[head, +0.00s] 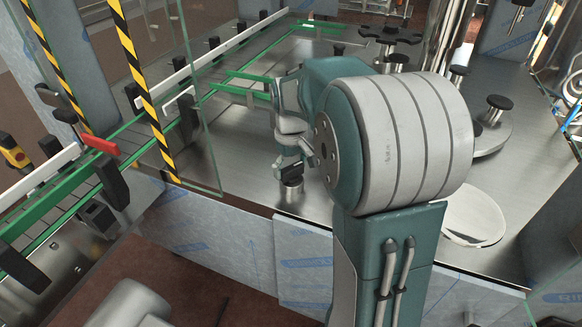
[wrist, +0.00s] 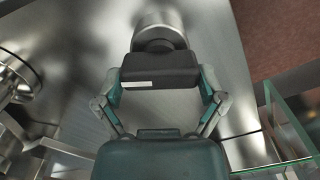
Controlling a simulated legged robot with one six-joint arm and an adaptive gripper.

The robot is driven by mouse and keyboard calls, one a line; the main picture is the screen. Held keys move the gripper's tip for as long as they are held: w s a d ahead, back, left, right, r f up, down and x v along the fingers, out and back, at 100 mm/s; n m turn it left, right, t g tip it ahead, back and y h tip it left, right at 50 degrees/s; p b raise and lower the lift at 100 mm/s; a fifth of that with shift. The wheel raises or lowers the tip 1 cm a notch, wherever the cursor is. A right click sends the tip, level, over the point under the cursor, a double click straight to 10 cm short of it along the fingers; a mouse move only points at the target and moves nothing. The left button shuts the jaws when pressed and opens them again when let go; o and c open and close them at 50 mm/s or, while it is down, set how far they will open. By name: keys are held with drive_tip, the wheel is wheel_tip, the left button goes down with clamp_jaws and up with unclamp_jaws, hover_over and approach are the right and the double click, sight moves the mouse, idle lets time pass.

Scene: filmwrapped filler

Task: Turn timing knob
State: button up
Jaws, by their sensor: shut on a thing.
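The timing knob (wrist: 160,70) is a black bar-shaped grip with a small white mark on its face. It sits on a round silver post, which shows above it in the wrist view. My gripper (wrist: 160,82) is shut on the knob, with one teal and grey finger at each end of the bar. In the head view my gripper (head: 293,155) reaches down over the knob (head: 291,176) near the front edge of the steel table. My own arm covers the area right of it, and the fingers partly hide the knob there.
A clear guard panel (head: 200,100) with a yellow-black striped edge stands left of my gripper. A green-railed conveyor (head: 75,195) runs behind it. Several black star-shaped handles and posts stand at the back right. A white disc (head: 472,216) lies right of my arm.

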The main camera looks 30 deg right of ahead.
sight(290, 166)
drive_tip(key=n, duration=0.6)
drive_tip(key=shift+s+a+f, duration=0.1)
idle(0.5)
drive_tip(key=o, duration=0.8)
wheel_tip(290, 166, up, 12)
idle(0.6)
